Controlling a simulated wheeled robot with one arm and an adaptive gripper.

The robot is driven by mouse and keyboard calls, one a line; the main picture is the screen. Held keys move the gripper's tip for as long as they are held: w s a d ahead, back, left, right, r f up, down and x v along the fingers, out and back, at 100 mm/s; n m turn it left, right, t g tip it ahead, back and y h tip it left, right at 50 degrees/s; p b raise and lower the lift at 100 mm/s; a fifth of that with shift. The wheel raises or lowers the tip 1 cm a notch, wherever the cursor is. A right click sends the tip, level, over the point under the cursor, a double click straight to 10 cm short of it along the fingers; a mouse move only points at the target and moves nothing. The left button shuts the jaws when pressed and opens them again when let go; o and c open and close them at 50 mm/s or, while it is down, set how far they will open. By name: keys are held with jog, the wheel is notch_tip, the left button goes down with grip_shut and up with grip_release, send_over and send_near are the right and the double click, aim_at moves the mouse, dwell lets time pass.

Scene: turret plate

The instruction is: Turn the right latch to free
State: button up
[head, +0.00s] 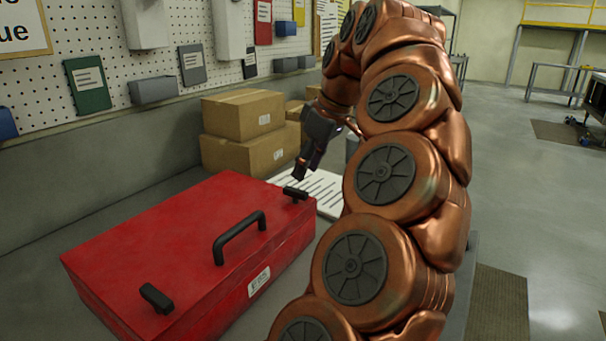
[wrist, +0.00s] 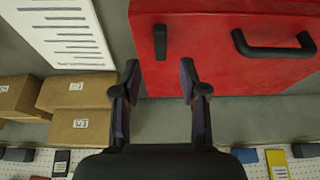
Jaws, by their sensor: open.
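A red case (head: 150,240) lies on the bench with a black handle (head: 240,236) on its lid. The right latch (head: 296,193), a short black bar, sits near the lid's far right corner. In the wrist view this latch (wrist: 160,42) stands upright in the picture, crosswise to the handle (wrist: 272,46). The left latch (head: 157,298) is at the lid's near end, and its bar also lies crosswise to the handle. My gripper (head: 302,168) is above the right latch. In the wrist view my gripper (wrist: 160,80) is open and empty, its fingertips apart and lined up with the latch.
Cardboard boxes (head: 242,113) are stacked behind the case against the pegboard wall (head: 110,60). A white printed sheet (head: 322,186) lies on the bench beside the case. My copper arm covers the area right of the case.

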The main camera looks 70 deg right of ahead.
jog(key=shift+v, duration=1.05)
